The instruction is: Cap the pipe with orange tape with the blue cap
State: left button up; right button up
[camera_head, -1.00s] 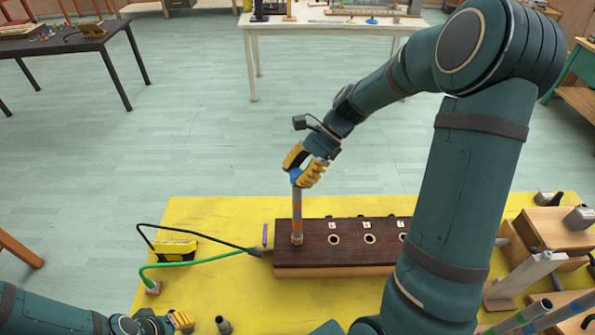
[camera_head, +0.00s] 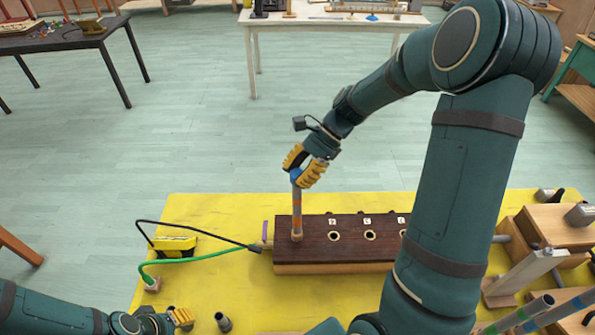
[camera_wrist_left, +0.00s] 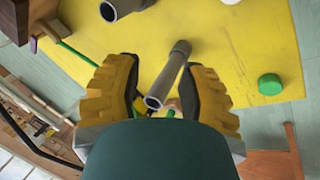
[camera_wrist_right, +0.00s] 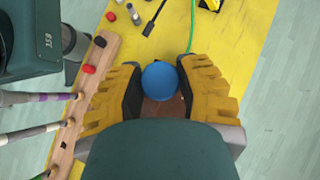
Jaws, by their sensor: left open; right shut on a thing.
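A grey pipe with orange tape (camera_head: 297,207) stands upright in the leftmost hole of the dark wooden block (camera_head: 335,255). The blue cap (camera_head: 295,175) is at the top of this pipe. My right gripper (camera_head: 305,166) is shut on the blue cap, which also shows between its fingers in the right wrist view (camera_wrist_right: 160,82). The fingers partly hide how far the cap sits over the pipe. My left gripper (camera_head: 184,320) is open and low at the front left. In the left wrist view, a grey pipe piece (camera_wrist_left: 168,78) shows between its open fingers, not gripped.
The block has several open holes to the right of the pipe. A yellow box (camera_head: 176,247) with black and green cables lies to its left. A small grey pipe piece (camera_head: 223,323) stands near my left gripper. Wooden boxes (camera_head: 550,228) and several pipes (camera_head: 520,315) crowd the right.

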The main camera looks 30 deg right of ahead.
jog(key=shift+f+b, duration=0.35)
jog(key=shift+f, duration=0.55)
jog(key=shift+c, duration=0.2)
jog(key=o, duration=0.9)
jog(key=shift+r, duration=0.1)
jog(key=v, duration=1.2)
